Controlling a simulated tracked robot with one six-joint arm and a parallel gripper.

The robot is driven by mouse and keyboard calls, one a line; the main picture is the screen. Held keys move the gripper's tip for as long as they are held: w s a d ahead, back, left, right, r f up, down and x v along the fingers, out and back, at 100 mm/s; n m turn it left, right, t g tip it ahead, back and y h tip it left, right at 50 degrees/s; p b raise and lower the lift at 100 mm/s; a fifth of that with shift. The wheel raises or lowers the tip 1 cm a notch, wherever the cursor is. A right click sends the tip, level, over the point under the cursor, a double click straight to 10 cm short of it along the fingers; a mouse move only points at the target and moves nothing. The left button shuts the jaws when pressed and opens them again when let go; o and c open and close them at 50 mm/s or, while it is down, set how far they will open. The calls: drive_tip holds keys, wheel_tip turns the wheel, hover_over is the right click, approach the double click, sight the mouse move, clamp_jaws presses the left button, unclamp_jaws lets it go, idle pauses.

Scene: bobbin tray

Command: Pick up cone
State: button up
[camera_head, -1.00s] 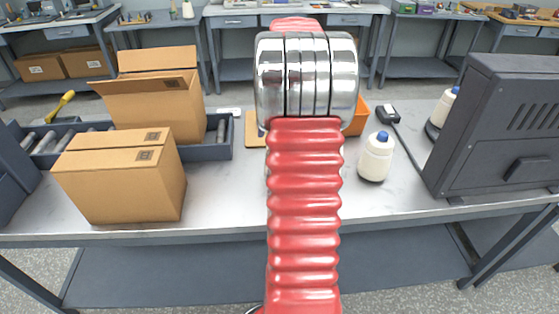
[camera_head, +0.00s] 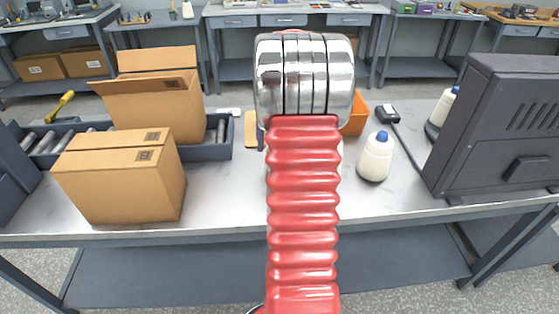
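A white cone-like object with a blue top (camera_head: 376,157) stands upright on the grey bench, right of my red arm. A second, similar one (camera_head: 443,107) stands farther back, partly hidden by the dark machine. I cannot tell for certain whether these are thread cones or bottles. My red ribbed arm with its chrome joint fills the middle of the view and hides the bench behind it. My gripper is not visible.
A closed carton (camera_head: 120,183), an open carton (camera_head: 160,95) and a dark tray with grey rollers (camera_head: 217,150) are at left. An orange bin (camera_head: 355,121) sits behind my arm. A dark machine (camera_head: 500,130) stands at right. The bench front (camera_head: 225,210) is clear.

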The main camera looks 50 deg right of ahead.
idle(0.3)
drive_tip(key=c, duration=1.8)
